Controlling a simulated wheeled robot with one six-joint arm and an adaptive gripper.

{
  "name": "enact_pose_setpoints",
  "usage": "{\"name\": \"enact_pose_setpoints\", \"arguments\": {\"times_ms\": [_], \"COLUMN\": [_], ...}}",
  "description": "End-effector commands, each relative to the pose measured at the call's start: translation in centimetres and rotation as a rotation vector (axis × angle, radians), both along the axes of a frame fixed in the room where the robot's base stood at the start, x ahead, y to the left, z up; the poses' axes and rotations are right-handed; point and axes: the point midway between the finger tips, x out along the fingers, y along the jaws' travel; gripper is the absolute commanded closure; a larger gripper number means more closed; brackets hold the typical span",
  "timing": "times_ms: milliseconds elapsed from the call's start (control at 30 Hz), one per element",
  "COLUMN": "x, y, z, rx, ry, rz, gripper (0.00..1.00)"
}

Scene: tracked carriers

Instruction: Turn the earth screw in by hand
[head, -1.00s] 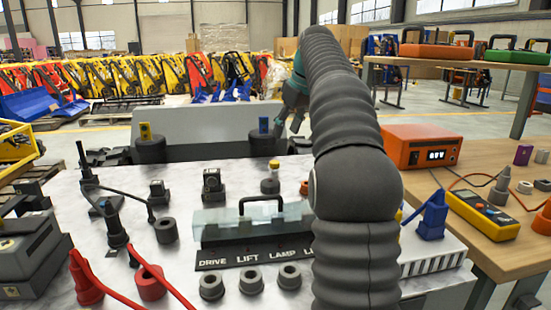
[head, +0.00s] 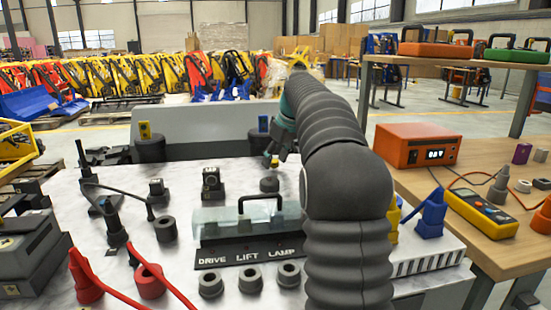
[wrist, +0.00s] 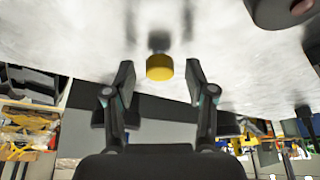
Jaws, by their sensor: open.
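The earth screw, with a round yellow head (head: 272,161), shows just below my gripper in the head view. A dark round base (head: 269,184) stands on the bench under it; I cannot tell how far the screw sits in it. In the wrist view the yellow head (wrist: 159,68) lies between my two fingertips, with clear gaps on both sides and a dark stem behind it. My gripper (wrist: 161,78) is open and holds nothing. In the head view my gripper (head: 280,145) is partly hidden behind my arm.
A clear cover with a black handle (head: 262,198) stands in front of the screw, behind the DRIVE, LIFT, LAMP label strip (head: 247,254). Grey rings (head: 250,280) lie nearer. Red plugs (head: 84,278) and dark linkage parts are at left. An orange meter box (head: 418,147) stands on the right table.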

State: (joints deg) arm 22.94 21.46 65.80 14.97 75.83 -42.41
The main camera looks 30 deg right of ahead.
Motion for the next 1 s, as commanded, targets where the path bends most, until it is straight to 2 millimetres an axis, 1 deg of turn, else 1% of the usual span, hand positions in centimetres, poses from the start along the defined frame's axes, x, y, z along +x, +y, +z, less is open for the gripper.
{"name": "enact_pose_setpoints", "arguments": {"times_ms": [33, 67, 100, 167, 200, 267, 467, 667, 867, 1000], "x": [0.0, -0.01, -0.01, -0.01, -0.01, -0.01, -0.01, -0.04, -0.07, -0.06], "y": [0.0, 0.0, 0.0, 0.0, 0.0, 0.0, 0.01, 0.07, 0.18, 0.32], "z": [0.01, 0.02, 0.02, 0.03, 0.04, 0.04, 0.05, 0.09, 0.08, 0.11], "rx": [0.0, 0.0, 0.0, 0.0, 0.0, 0.0, -0.001, -0.001, -0.001, -0.002], "ry": [0.0, 0.0, 0.0, 0.0, 0.0, 0.0, 0.0, -0.001, 0.0, -0.002], "rz": [0.0, 0.0, 0.0, 0.0, 0.0, 0.0, -0.004, -0.049, -0.168, -0.287], "gripper": [0.45, 0.5, 0.6, 0.75, 0.85, 1.0, 1.0, 1.0, 1.0, 1.0]}}
